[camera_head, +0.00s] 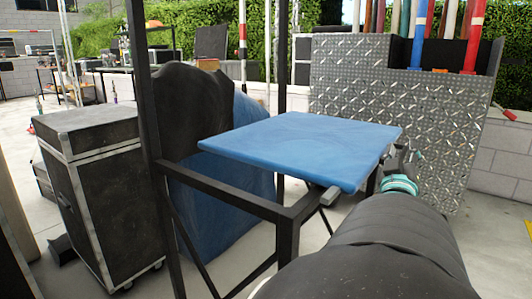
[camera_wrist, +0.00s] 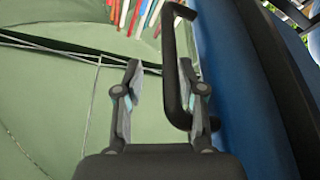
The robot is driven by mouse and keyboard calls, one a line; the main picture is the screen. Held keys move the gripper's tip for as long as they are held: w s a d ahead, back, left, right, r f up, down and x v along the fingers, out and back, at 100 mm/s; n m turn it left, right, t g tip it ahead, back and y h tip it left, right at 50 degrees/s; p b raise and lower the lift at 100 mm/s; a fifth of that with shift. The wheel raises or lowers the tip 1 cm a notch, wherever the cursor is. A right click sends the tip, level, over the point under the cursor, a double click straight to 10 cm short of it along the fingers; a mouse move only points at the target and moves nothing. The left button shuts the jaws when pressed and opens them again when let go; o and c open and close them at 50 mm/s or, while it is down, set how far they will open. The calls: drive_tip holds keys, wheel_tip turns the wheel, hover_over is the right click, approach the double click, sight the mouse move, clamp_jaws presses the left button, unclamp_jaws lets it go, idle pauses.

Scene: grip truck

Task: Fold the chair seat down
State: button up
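The blue chair seat (camera_head: 300,145) is a flat panel that looks about level in the head view, within a black metal frame (camera_head: 222,188). In the wrist view a blue surface (camera_wrist: 228,85) fills a strip right of centre. A black loop handle (camera_wrist: 171,85) stands beside it. My gripper (camera_wrist: 158,72) is open, its two fingers apart. The handle's long bar lies between the fingers, close to the right one; I cannot tell if they touch. In the head view my gripper is at the seat's right edge, mostly hidden by my arm.
A black case (camera_head: 100,190) on wheels stands at the left. A dark and blue covered shape (camera_head: 232,205) stands behind the frame. A diamond-plate metal panel (camera_head: 400,100) rises behind the seat, with coloured poles above it. Paved floor shows between them.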

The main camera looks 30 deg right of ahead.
wheel_tip(320, 180, up, 6)
drive_tip(key=shift+r, duration=0.25)
